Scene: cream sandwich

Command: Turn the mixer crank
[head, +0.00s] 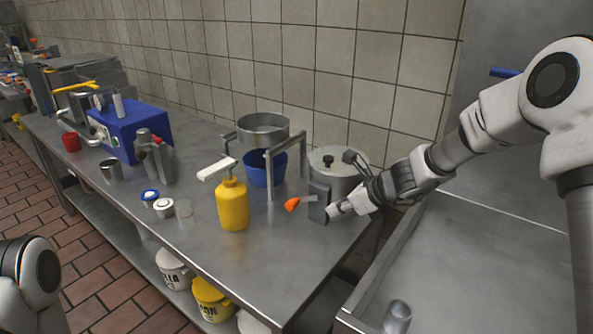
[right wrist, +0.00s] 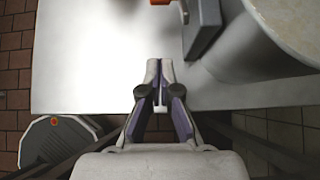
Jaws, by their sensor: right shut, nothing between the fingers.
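The mixer looks to be the grey metal drum (head: 347,186) with a pale lid at the right end of the steel table. A dark grey box (head: 318,204) is on its front side, and an orange crank handle (head: 292,204) sticks out to the left of it. In the right wrist view the orange handle (right wrist: 160,2) is cut off by the top edge, beside the box (right wrist: 203,28). My right gripper (head: 335,211) is shut and empty, just right of the box near the table's edge. It also shows in the right wrist view (right wrist: 160,85), apart from the handle. My left gripper is out of view.
A yellow pump bottle (head: 233,205) stands left of the handle on the table (head: 270,255). A metal bowl on a stand (head: 264,130) has a blue bucket (head: 262,168) below it. The tabletop in front of the handle is clear.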

